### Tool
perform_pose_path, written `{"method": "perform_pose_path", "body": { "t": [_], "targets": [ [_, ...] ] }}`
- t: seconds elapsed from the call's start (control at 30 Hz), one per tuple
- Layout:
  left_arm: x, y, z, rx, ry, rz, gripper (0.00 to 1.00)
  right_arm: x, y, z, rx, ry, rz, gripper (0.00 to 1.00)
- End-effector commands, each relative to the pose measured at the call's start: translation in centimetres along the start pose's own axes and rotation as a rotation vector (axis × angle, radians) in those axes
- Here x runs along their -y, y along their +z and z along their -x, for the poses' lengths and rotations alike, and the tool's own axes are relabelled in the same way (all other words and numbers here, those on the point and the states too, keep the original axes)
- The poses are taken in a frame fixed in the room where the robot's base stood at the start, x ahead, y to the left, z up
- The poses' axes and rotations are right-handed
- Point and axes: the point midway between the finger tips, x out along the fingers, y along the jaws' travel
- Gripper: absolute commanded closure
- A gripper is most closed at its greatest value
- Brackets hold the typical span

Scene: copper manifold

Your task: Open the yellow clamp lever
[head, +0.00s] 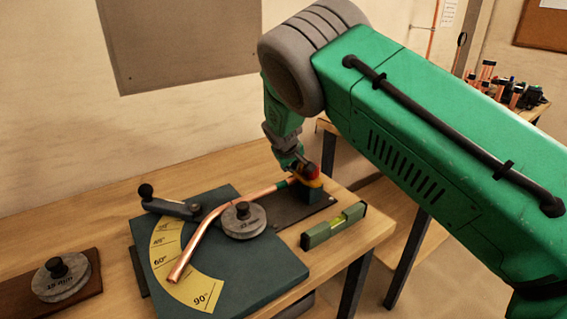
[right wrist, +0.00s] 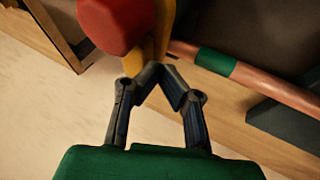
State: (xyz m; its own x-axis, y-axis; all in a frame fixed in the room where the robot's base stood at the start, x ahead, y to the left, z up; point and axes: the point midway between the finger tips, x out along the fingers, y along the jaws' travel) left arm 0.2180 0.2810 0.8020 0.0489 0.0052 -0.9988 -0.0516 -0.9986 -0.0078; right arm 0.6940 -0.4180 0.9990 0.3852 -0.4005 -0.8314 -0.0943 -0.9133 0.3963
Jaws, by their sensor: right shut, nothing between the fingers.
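The yellow clamp lever (head: 303,180) with its red knob (head: 312,171) is at the right end of the copper pipe (head: 205,232), on the dark clamp block (head: 316,195). In the right wrist view the yellow lever (right wrist: 161,42) and the large red knob (right wrist: 112,22) are at the top, just beyond the fingertips. My right gripper (head: 294,166) is shut and empty, right beside the lever. Its fingertips (right wrist: 162,70) meet close to the yellow part; I cannot tell whether they touch it. My left gripper is not in view.
The bending plate (head: 262,276) with a yellow angle scale (head: 172,262) and a round former (head: 244,222) lies left of the clamp. A green spirit level (head: 334,226) lies close to the clamp, near the table's right edge. A black-knobbed handle (head: 172,207) stands at the left.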

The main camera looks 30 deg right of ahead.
Motion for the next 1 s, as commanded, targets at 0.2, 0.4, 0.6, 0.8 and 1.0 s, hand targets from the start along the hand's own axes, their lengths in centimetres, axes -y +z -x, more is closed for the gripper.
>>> {"method": "perform_pose_path", "body": {
  "t": [0.2, 0.4, 0.6, 0.8, 1.0],
  "targets": [
    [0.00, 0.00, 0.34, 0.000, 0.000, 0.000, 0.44, -1.01, 0.11, -0.91, 0.002, -0.001, 0.001, 1.00],
    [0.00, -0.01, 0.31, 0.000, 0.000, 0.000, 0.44, -1.05, 0.14, -0.95, 0.001, -0.001, 0.002, 1.00],
    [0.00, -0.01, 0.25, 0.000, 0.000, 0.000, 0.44, -1.05, 0.13, -0.95, 0.001, -0.001, 0.002, 1.00],
    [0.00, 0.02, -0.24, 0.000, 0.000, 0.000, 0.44, -1.17, 0.06, -1.18, 0.002, -0.001, 0.001, 1.00],
    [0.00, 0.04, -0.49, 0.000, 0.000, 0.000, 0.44, -1.32, -0.04, -1.22, 0.002, -0.001, 0.001, 1.00]
  ]
}}
